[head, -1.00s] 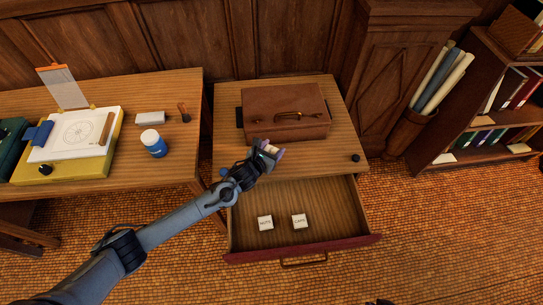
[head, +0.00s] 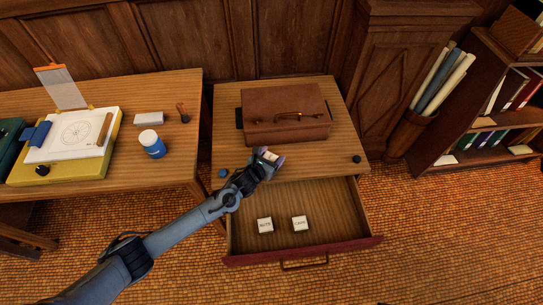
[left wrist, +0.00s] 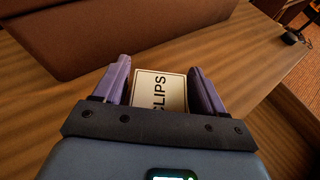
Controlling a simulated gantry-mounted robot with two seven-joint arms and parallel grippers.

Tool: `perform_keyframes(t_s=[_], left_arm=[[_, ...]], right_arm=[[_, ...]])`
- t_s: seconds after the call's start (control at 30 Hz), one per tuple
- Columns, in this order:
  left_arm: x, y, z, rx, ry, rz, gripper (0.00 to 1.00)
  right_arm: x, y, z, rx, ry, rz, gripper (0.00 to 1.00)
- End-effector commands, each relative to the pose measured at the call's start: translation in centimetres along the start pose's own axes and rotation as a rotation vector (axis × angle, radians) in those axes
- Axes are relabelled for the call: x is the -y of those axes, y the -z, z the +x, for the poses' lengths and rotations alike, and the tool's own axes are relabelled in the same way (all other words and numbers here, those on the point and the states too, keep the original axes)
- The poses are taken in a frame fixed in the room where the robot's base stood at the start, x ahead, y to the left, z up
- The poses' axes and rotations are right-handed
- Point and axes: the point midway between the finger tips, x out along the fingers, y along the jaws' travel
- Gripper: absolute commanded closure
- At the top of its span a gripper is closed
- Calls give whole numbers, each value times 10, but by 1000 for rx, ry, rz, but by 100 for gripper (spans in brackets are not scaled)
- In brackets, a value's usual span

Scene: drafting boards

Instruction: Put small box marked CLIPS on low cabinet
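The small white box marked CLIPS (left wrist: 160,90) is between the two fingers of my left gripper in the left wrist view, its label facing up. In the head view the box (head: 270,155) shows at the fingertips. My left gripper (head: 271,158) is shut on it, over the front part of the low cabinet's wooden top (head: 310,160). The box is at or just above that top; I cannot tell whether it touches. My right gripper is not in view.
A brown leather case (head: 286,112) takes up the back of the cabinet top. The drawer (head: 330,215) below is open, holding two white boxes, NUTS (head: 265,225) and CAPS (head: 300,223). A desk stands left.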

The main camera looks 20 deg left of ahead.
Motion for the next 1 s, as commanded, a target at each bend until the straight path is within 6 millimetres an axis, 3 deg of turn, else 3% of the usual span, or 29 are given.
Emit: perform_keyframes(t_s=[0.03,0.13,0.57,0.77,1.0], left_arm=[[0,0,0,0,0,0,21],[0,0,0,0,0,0,6],[0,-3,-6,0,0,1,5],[0,-4,-32,-2,1,3,5],[-1,-3,-77,-1,1,2,5]], right_arm=[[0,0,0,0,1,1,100],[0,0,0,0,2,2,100],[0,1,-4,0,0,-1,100],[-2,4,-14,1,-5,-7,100],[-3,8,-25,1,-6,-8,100]])
